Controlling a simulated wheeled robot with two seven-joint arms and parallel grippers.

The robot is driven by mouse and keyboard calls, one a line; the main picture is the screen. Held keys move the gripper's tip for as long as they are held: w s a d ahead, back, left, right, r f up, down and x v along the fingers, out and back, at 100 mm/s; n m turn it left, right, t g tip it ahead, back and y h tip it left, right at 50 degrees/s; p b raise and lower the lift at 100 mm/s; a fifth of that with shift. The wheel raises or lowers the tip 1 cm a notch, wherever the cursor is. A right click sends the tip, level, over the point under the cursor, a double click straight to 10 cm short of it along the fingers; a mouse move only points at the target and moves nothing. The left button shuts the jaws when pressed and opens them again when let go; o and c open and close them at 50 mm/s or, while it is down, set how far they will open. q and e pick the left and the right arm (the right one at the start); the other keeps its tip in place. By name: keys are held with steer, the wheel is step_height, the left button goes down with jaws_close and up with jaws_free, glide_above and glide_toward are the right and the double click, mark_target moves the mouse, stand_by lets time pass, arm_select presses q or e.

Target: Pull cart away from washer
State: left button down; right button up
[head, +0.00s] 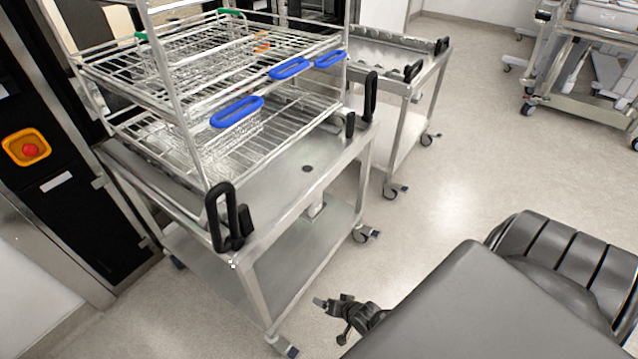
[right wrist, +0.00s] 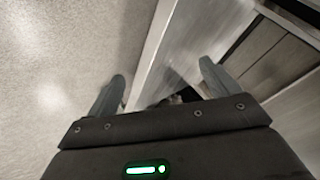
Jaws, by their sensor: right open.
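The metal cart (head: 318,228) stands against the washer (head: 55,190) at the left of the head view. It has a flat steel top, a lower shelf, castors and two upright black handles, a near one (head: 226,218) and a far one (head: 370,97). My right gripper (head: 333,306) is in front of the cart, low and apart from its handles in the head view. In the right wrist view, its two grey fingers (right wrist: 160,92) are spread and empty, with a blurred metal cart part (right wrist: 155,50) beyond them. My left gripper is not in view.
A wire rack with blue handles (head: 237,111) stands on the cart. A second cart (head: 405,75) stands close behind it. More wheeled equipment (head: 590,70) is at the far right. A red button (head: 30,149) is on the washer.

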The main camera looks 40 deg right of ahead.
steer(key=w+d+r+m+t+h+b, duration=0.1)
steer(key=w+d+r+m+t, duration=0.15)
steer(key=w+r, duration=0.35)
steer(key=w+d+r+m+t+b, duration=0.1)
steer(key=w+d+r+m+t, duration=0.25)
steer(key=r, duration=0.55)
steer(key=m+t+h, duration=0.1)
steer(key=m+t, duration=0.2)
steer(key=m, duration=0.2)
glide_toward(327, 183)
steer(key=w, duration=0.5)
steer(key=w+b, duration=0.1)
steer(key=w, duration=0.3)
steer(key=w+d, duration=0.1)
steer(key=w, duration=0.2)
steer(key=shift+w, duration=0.45)
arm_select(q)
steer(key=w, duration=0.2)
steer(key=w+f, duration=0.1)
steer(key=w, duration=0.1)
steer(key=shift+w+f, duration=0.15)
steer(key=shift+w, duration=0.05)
arm_select(e)
steer(key=c, duration=1.4)
steer(key=shift+s, duration=0.1)
